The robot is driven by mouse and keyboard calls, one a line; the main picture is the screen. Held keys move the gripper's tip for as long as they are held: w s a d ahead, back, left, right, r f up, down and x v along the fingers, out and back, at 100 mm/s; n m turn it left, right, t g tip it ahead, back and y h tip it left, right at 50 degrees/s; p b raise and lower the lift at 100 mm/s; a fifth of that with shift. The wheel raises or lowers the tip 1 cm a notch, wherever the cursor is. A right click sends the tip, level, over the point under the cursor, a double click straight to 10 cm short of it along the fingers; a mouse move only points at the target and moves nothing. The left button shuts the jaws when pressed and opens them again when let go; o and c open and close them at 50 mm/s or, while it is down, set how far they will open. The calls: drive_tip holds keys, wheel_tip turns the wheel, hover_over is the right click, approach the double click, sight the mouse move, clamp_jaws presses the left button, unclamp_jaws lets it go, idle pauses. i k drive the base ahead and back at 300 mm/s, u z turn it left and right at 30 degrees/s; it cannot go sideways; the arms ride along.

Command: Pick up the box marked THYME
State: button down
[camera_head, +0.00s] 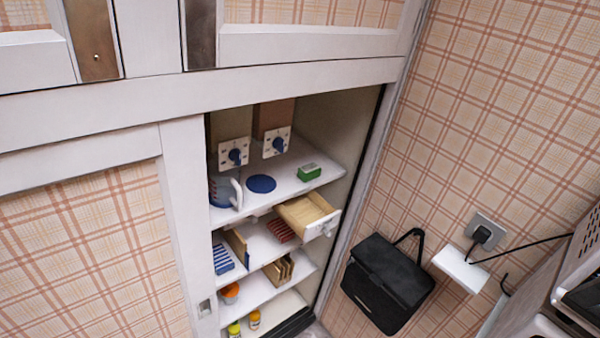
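No box with readable THYME lettering shows; the labels are too small to read. On the upper shelf (315,160) of the open cupboard is a small green box (308,172) with a pale top marking. On the shelf below are a blue-and-white striped item (222,260) at the left and a red striped item (281,231) behind an open wooden drawer (306,211). Upright brown items (279,270) stand on a lower shelf. My gripper is not in view.
The upper shelf also holds a glass jug (224,191) and a blue disc (262,184). Two white dial panels (234,153) (276,142) hang above. Orange (230,292) and yellow-topped (234,330) containers are lower. A black bag (387,283) hangs right, near a plugged cable (482,235).

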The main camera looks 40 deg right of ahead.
sight(308, 172)
drive_tip(key=u, duration=0.45)
drive_tip(key=i, duration=1)
drive_tip(key=z, duration=2.7)
drive_tip(key=i, duration=0.9)
